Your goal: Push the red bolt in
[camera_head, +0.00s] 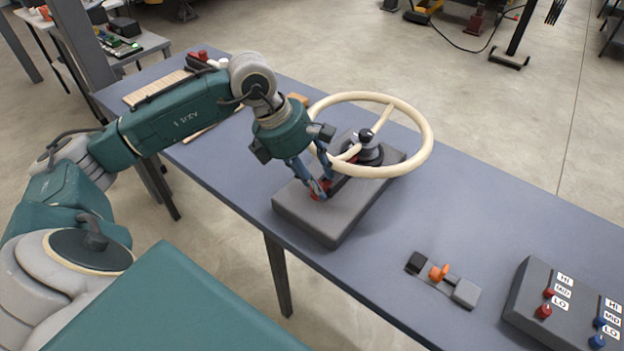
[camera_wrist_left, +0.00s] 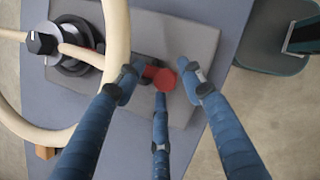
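The red bolt (camera_head: 318,190) sits on the grey slab-like base (camera_head: 318,222) beneath a cream handwheel (camera_head: 424,150). In the left wrist view the bolt (camera_wrist_left: 165,79) shows a red faceted head joined to a dark mount. My left gripper (camera_head: 312,176) is over the near-left part of the base, beside the wheel's rim. In the left wrist view its three blue fingers (camera_wrist_left: 160,80) are spread around the bolt head, with gaps visible at the sides. Contact with the bolt cannot be told. My right gripper is in neither view.
The wheel's rim (camera_wrist_left: 122,40) passes close to the left finger. On the blue-grey table (camera_head: 480,215), an orange-handled clamp-like device (camera_head: 440,275) and a switch box (camera_head: 530,290) with red and blue knobs stand to the right. A pale ribbed board (camera_head: 155,88) lies at the far left.

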